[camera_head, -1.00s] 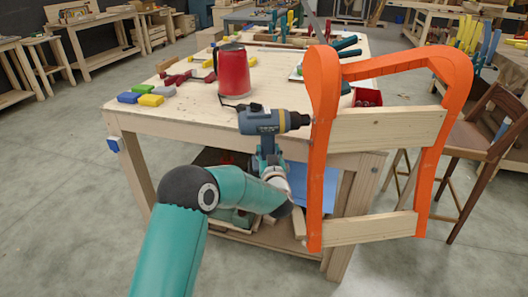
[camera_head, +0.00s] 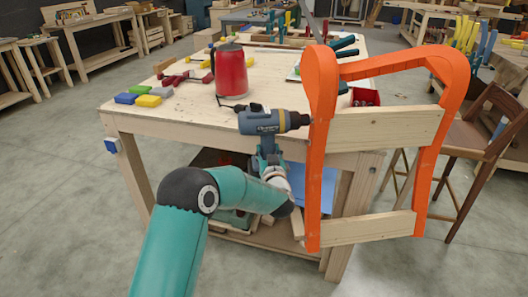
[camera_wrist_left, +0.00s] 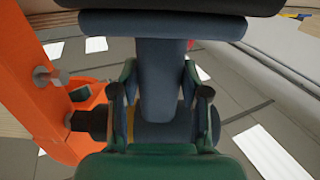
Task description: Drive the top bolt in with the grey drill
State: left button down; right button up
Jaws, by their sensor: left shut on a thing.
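The grey drill (camera_head: 262,123) has a dark chuck pointing right at the upper left post of the orange chair form (camera_head: 319,90). My left gripper (camera_head: 268,161) is shut on the drill's handle. In the left wrist view the fingers (camera_wrist_left: 160,100) sit on both sides of the handle, and the drill's chuck (camera_wrist_left: 92,122) reaches the orange form (camera_wrist_left: 50,130). A grey bolt (camera_wrist_left: 47,77) sticks out of the form there, apart from the chuck. Whether the bit touches a bolt is hidden. My right gripper is out of view.
A wooden workbench (camera_head: 185,120) stands behind the drill, with a red kettle (camera_head: 230,72), coloured blocks (camera_head: 148,100) and clamps on it. A brown chair (camera_head: 475,145) stands right of the form. Open floor lies at the left.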

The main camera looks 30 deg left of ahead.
pick_arm(q)
jog(key=shift+w+d+r, duration=0.2)
jog(key=shift+r, duration=0.1)
jog(key=shift+a, duration=0.1)
jog(key=shift+s+a+b, duration=0.6)
jog(key=shift+s+a, duration=0.3)
jog(key=shift+a, duration=0.3)
jog(key=shift+s+a+b, duration=0.6)
jog(key=shift+s+a, duration=0.3)
jog(key=shift+a, duration=0.25)
